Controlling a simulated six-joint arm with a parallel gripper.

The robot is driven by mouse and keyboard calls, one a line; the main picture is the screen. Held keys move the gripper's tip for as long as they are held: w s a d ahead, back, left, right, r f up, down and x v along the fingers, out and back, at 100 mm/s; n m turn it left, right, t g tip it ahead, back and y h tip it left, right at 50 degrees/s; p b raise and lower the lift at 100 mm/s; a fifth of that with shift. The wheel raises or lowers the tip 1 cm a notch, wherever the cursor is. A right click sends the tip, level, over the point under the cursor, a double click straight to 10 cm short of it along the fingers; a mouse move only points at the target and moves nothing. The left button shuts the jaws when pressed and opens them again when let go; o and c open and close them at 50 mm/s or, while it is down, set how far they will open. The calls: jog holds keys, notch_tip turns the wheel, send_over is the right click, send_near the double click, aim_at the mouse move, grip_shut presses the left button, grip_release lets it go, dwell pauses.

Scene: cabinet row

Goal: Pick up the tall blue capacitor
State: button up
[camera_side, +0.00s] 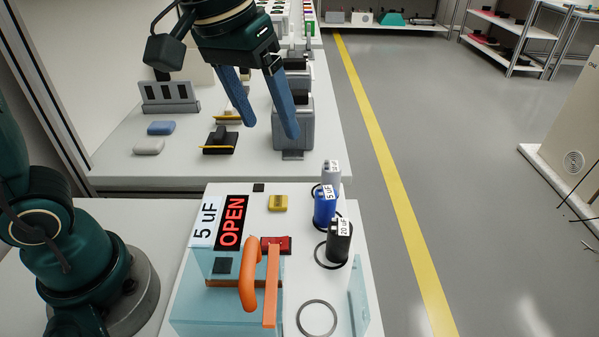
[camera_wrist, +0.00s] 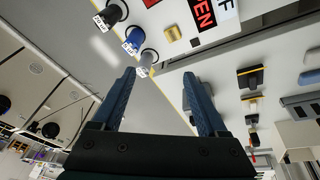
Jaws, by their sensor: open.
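The blue capacitor (camera_side: 324,207) stands upright on the white cabinet top, labelled 5 uF, in a row between a grey capacitor (camera_side: 331,174) behind it and a black one (camera_side: 339,244), labelled 20 uF, in front. The row also shows in the wrist view, with the blue one (camera_wrist: 135,37) in the middle, the grey one (camera_wrist: 147,58) nearest my fingers and the black one (camera_wrist: 112,14) farthest. My gripper (camera_side: 268,130) is open and empty, its two blue fingers hanging well above and behind the capacitors. In the wrist view my fingers (camera_wrist: 160,92) frame bare space.
The cabinet carries an OPEN sign (camera_side: 230,222), a 5 uF sign (camera_side: 206,221), a yellow block (camera_side: 278,203), a red block (camera_side: 276,244) and an orange handle (camera_side: 250,275). A grey device (camera_side: 293,125) stands on the rear bench below my gripper. Open floor lies to the right.

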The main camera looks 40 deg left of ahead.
aim_at(325, 205)
jog(key=w+d+f+g, duration=0.1)
jog(key=d+f, duration=0.1)
jog(key=f, duration=0.1)
jog(key=w+d+f+g, duration=0.1)
jog(key=w+d+f, duration=0.1)
jog(key=f, duration=0.1)
jog(key=w+d+f+m+g, duration=0.1)
jog(key=w+d+f, duration=0.1)
jog(key=f, duration=0.2)
jog(key=shift+w+d, duration=0.15)
jog(key=shift+w, duration=0.05)
jog(key=shift+s+f, duration=0.1)
jog(key=shift+f, duration=0.3)
jog(key=shift+d+f, duration=0.1)
jog(key=shift+f, duration=2.3)
grip_shut()
jog(key=shift+r, duration=0.1)
